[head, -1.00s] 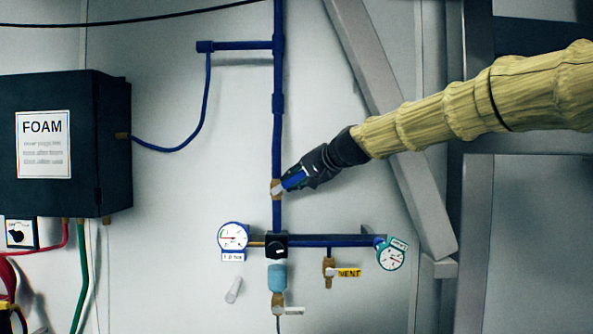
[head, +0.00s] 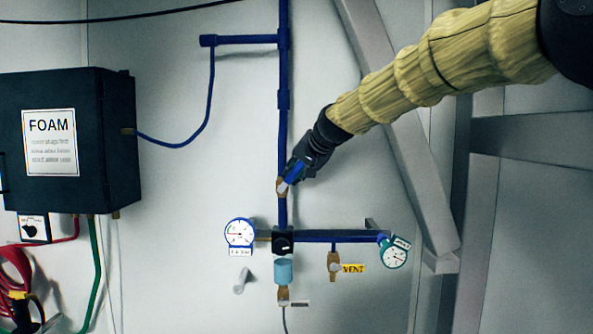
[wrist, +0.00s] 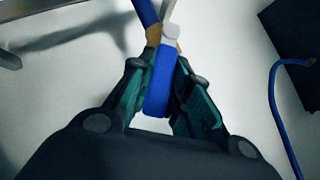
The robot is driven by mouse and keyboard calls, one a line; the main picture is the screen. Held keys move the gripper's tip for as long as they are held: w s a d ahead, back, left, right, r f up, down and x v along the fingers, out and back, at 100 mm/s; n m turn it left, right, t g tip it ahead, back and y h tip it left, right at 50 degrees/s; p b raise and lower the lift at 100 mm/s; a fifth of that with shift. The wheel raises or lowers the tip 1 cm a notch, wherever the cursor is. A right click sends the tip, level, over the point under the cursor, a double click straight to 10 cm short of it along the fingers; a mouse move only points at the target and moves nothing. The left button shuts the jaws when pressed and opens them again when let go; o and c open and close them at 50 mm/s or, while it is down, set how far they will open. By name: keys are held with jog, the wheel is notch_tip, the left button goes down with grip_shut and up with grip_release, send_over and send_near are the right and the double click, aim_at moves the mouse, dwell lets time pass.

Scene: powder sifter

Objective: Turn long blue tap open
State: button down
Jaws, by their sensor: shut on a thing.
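The long blue tap (head: 293,174) sits on a brass valve body (head: 281,187) in the vertical blue pipe. Its handle slants up and to the right, at an angle to the pipe. My gripper (head: 298,166) comes from the upper right and is shut on the handle. In the wrist view the blue handle (wrist: 160,78) lies between the green-padded fingers of my gripper (wrist: 168,100). The brass valve and a pale pivot cap (wrist: 170,32) show just beyond the fingertips. Part of the handle is hidden by my fingers in the head view.
A black FOAM box (head: 95,120) hangs at left. A grey diagonal beam (head: 405,150) stands behind my arm.

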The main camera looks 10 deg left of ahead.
jog(key=shift+f, duration=0.1)
jog(key=c, duration=1.3)
grip_release()
